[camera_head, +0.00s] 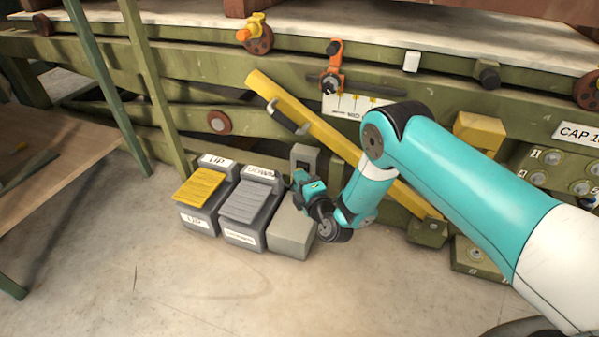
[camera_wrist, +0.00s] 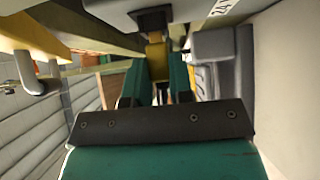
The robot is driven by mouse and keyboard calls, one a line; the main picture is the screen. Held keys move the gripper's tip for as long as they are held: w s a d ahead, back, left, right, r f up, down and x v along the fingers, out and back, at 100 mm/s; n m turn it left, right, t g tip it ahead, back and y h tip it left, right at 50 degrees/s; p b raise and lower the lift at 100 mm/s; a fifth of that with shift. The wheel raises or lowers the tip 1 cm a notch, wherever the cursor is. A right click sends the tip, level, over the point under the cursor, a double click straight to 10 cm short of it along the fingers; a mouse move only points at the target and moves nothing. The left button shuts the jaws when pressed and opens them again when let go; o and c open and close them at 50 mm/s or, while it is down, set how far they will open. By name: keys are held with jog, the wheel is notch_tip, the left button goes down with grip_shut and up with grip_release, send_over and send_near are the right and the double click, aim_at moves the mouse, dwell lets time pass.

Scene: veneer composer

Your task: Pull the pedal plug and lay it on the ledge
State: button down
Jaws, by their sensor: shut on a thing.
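My gripper (camera_head: 298,178) reaches down beside the pedals, below a small grey box (camera_head: 304,156) on the green frame. In the wrist view my gripper (camera_wrist: 156,80) is shut on the plug (camera_wrist: 156,52), a yellow piece between its two teal fingers. A dark part (camera_wrist: 152,20) lies at the plug's far end, against a grey housing (camera_wrist: 125,6). I cannot tell whether the plug is still seated there. In the head view the plug is hidden by the gripper. A plain grey block (camera_head: 290,230) beside the pedals may be the ledge; I cannot tell.
A yellow UP pedal (camera_head: 200,187) and a grey DOWN pedal (camera_head: 250,201) stand on the floor left of my gripper. A slanted yellow bar (camera_head: 318,128) with a grey handle crosses the frame behind my arm. The floor (camera_head: 130,270) in front is clear.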

jog(key=shift+s+a+p, duration=0.1)
jog(key=shift+s+a, duration=0.2)
jog(key=shift+s, duration=0.3)
jog(key=shift+s+a+p, duration=0.15)
jog(key=shift+s+a, duration=0.1)
jog(key=shift+s, duration=0.4)
jog(key=shift+s+a+p, duration=0.1)
jog(key=shift+s+a, duration=0.2)
jog(key=shift+s, duration=0.3)
